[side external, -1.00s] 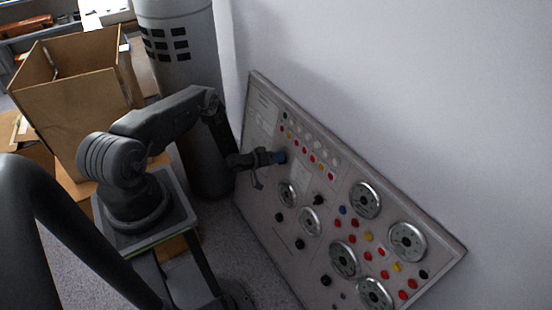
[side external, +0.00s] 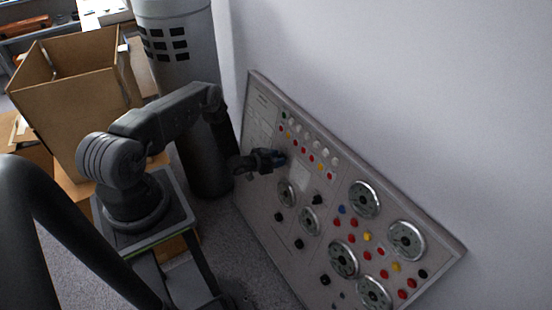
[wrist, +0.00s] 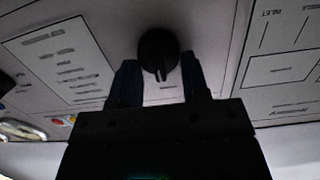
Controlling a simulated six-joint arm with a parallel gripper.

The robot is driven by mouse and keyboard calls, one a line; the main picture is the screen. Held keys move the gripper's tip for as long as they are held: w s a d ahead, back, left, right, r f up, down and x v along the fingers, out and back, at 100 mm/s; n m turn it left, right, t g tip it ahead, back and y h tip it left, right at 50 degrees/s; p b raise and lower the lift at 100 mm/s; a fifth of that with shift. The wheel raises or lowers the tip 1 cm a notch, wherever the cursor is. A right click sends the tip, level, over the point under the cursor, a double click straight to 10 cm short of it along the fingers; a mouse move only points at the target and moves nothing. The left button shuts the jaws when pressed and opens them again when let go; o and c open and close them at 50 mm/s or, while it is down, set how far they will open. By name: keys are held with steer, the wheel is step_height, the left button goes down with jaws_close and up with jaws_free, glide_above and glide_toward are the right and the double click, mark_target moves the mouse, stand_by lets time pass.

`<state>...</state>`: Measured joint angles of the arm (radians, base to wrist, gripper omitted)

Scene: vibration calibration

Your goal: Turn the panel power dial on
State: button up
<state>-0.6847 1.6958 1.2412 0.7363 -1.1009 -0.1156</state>
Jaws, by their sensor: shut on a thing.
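The grey control panel (side external: 262,205) leans against the wall in the side view. My gripper (side external: 282,159) is at the panel's upper left part, touching or very close to its face. In the wrist view a round black dial (wrist: 158,48) with a pointer ridge sits between the two fingers of my gripper (wrist: 160,76). The gripper is shut on this dial. The pointer ridge points down in the wrist picture, toward the gripper body. The dial is hidden behind the fingers in the side view.
Several round metal gauges (side external: 365,200) and coloured buttons (side external: 368,236) cover the panel's right and lower parts. A row of small lights (side external: 317,146) runs just above the gripper. A grey cylinder (side external: 180,50) and a cardboard box (side external: 75,95) stand behind the arm.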

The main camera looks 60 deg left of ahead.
steer(key=shift+d+f+m+y, duration=0.1)
steer(key=shift+d+m+y, duration=0.1)
steer(key=shift+m, duration=1.15)
steer(key=shift+d+m+y, duration=0.1)
steer(key=shift+m+y, duration=0.1)
steer(key=shift+m, duration=1.1)
steer(key=shift+d+f+m+y, duration=0.1)
steer(key=shift+m+y, duration=0.1)
steer(key=shift+m, duration=1.15)
steer(key=o, duration=0.9)
steer(key=shift+c, duration=0.2)
steer(key=shift+s, duration=0.1)
steer(key=v, duration=1.3)
steer(key=shift+s, duration=0.45)
